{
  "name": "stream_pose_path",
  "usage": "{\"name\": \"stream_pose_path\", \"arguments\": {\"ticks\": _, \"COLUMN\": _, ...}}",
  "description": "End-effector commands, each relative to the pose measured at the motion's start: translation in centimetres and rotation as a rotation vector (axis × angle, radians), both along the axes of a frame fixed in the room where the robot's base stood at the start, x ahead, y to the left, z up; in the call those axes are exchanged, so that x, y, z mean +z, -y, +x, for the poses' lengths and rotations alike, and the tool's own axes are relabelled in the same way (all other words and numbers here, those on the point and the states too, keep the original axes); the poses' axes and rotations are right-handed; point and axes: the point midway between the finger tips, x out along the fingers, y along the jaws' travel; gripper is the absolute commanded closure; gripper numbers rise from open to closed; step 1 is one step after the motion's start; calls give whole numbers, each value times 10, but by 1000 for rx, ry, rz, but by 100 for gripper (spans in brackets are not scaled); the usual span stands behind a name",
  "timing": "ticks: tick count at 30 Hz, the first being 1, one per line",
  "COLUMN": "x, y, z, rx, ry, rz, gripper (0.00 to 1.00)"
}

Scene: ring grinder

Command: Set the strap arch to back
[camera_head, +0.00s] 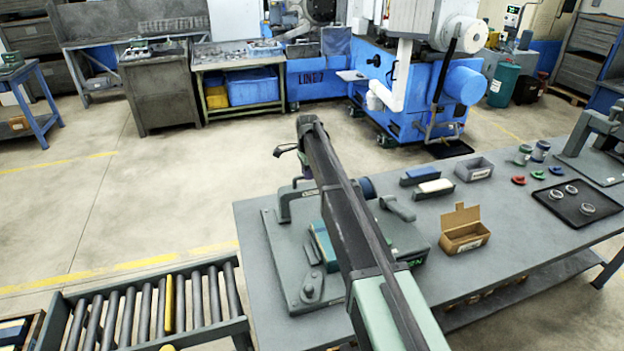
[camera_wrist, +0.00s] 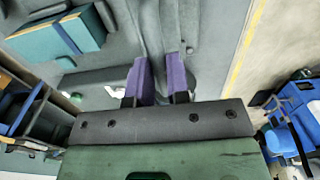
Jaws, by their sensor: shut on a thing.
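The strap arch (camera_head: 285,206) is a grey bent bar standing at the far left part of a grey bench device (camera_head: 285,265). In the wrist view my gripper (camera_wrist: 157,82) has two purple fingers closed on a grey bar of the arch (camera_wrist: 153,40). A teal block with a blue band (camera_wrist: 62,32) lies on the device beside the arch. It shows partly in the head view (camera_head: 322,243), behind my arm. The arch's far side is partly hidden.
On the bench (camera_head: 520,235) to the right are an open cardboard box (camera_head: 463,236), a grey bin (camera_head: 474,170), two block-like erasers (camera_head: 420,176) and a black tray with rings (camera_head: 583,208). A roller conveyor (camera_head: 150,305) stands at lower left. Open floor lies behind.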

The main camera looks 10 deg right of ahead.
Motion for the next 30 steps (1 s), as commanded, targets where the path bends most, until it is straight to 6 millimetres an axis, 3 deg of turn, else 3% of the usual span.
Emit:
{"name": "stream_pose_path", "arguments": {"ticks": 9, "x": 1, "y": -1, "z": 6, "rx": 0, "ry": 11, "rz": 2, "gripper": 100}}
{"name": "stream_pose_path", "arguments": {"ticks": 10, "x": 1, "y": -1, "z": 7, "rx": 0, "ry": 11, "rz": 2, "gripper": 79}}
{"name": "stream_pose_path", "arguments": {"ticks": 14, "x": 1, "y": -1, "z": 6, "rx": 0, "ry": 10, "rz": 1, "gripper": 59}}
{"name": "stream_pose_path", "arguments": {"ticks": 23, "x": 2, "y": -1, "z": 4, "rx": 0, "ry": 7, "rz": 1, "gripper": 57}}
{"name": "stream_pose_path", "arguments": {"ticks": 26, "x": 11, "y": -1, "z": 4, "rx": 0, "ry": 6, "rz": 1, "gripper": 57}}
{"name": "stream_pose_path", "arguments": {"ticks": 30, "x": 39, "y": -1, "z": 4, "rx": 0, "ry": 7, "rz": 1, "gripper": 57}}
